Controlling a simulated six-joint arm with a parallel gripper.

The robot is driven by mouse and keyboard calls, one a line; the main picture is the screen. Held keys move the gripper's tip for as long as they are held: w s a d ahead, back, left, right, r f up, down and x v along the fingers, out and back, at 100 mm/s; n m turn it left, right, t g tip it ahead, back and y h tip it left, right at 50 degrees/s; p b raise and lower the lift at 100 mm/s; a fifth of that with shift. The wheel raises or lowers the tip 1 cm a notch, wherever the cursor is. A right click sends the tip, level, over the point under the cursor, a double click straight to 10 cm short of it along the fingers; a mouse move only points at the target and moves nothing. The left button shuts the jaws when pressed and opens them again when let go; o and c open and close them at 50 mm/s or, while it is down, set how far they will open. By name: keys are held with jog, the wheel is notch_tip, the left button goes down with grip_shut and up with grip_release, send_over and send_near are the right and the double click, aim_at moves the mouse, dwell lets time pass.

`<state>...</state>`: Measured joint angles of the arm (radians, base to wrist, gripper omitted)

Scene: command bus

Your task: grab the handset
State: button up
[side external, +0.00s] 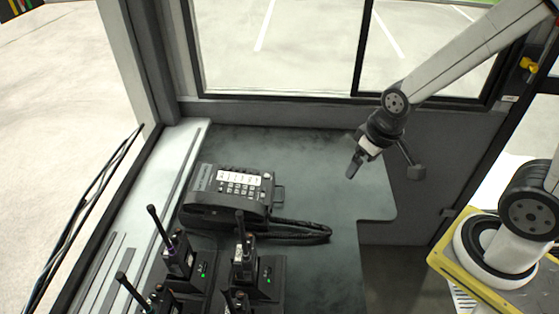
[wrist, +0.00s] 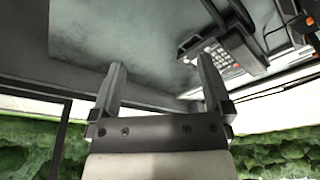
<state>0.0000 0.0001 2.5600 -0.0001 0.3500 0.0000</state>
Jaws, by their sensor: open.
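A black desk phone (side external: 230,187) with a light keypad panel sits on the dark desk. Its dark handset (side external: 212,215) appears to lie along the phone's near side, hard to separate from the body. A black cord (side external: 302,231) runs from it to the right. My gripper (side external: 352,169) is open and empty above the right part of the desk, to the right of the phone and apart from it. In the wrist view my gripper's two fingers (wrist: 162,75) stand apart with nothing between them. The phone (wrist: 222,55) shows at upper right there; the handset is not clear.
Several black radios with antennas, including one radio (side external: 243,258), stand in chargers in front of the phone. The dark desk (side external: 325,150) is bare between the phone and my gripper. A window frame (side external: 290,107) and wall bound the back.

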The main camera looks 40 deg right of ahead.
jog(key=w+f+n+t, duration=0.2)
jog(key=w+t, duration=0.1)
jog(key=w, duration=0.8)
jog(key=n+y, duration=0.7)
jog(key=y, duration=0.4)
send_near(228, 199)
jog(key=shift+w+a+f+t, duration=0.3)
jog(key=shift+a+f+t, duration=0.05)
jog(key=shift+a+t, duration=0.1)
jog(key=shift+s+a+f, duration=0.15)
jog(key=shift+a, duration=0.15)
jog(key=shift+x, duration=1.3)
